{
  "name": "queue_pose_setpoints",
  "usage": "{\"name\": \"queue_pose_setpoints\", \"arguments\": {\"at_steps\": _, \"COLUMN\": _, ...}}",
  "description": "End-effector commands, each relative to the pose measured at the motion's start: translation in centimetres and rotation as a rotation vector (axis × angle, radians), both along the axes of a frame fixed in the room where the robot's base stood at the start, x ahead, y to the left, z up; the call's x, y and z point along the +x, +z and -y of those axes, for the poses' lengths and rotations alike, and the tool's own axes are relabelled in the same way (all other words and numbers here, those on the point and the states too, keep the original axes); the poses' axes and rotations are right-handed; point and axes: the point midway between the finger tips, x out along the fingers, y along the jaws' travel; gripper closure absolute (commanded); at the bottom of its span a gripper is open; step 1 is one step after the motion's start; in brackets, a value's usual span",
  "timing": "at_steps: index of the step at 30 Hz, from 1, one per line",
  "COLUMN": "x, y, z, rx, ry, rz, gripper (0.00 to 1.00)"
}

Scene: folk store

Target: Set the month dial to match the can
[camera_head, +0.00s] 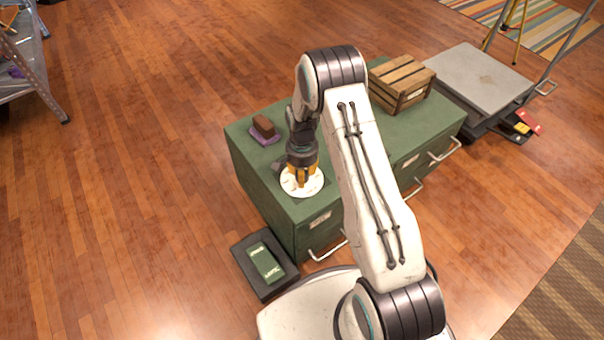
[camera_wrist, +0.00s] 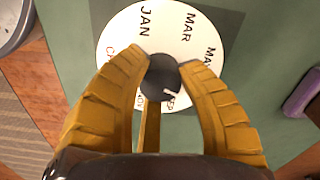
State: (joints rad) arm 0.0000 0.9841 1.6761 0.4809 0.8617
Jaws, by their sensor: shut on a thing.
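The month dial is a round white disc (camera_head: 301,181) on the green cabinet top, and it also shows in the wrist view (camera_wrist: 118,42). JAN, MAR and part of another month name are readable on it; words at its lower edge are partly covered. A dark round knob (camera_wrist: 163,75) sits at its middle, with a small pale mark near SEP. My gripper (camera_head: 302,178), with yellow fingers (camera_wrist: 165,72), is closed around the knob from above. A green block-shaped item with white lettering (camera_head: 265,262), possibly the can, lies in a dark tray; its text is too small to read.
The dark tray (camera_head: 243,245) is on the floor beside the green cabinet (camera_head: 262,205). On the cabinet are a brown block on a purple base (camera_head: 264,128) and a wooden crate (camera_head: 402,82). A platform cart (camera_head: 480,76) stands behind at right. Open wooden floor lies left.

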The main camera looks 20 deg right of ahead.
Motion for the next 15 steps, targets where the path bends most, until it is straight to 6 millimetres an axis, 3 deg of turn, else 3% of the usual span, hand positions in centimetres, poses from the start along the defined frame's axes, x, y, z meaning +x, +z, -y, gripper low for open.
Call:
{"name": "queue_pose_setpoints", "arguments": {"at_steps": 11, "x": -0.2, "y": -0.23, "z": -0.02, "rx": 0.0, "ry": -0.002, "rz": -0.006, "gripper": 0.97}}
{"name": "queue_pose_setpoints", "arguments": {"at_steps": 12, "x": -0.2, "y": -0.23, "z": -0.02, "rx": 0.0, "ry": -0.002, "rz": -0.006, "gripper": 0.63}}
{"name": "queue_pose_setpoints", "arguments": {"at_steps": 15, "x": -0.18, "y": -0.19, "z": -0.02, "rx": 0.0, "ry": -0.002, "rz": -0.005, "gripper": 0.54}}
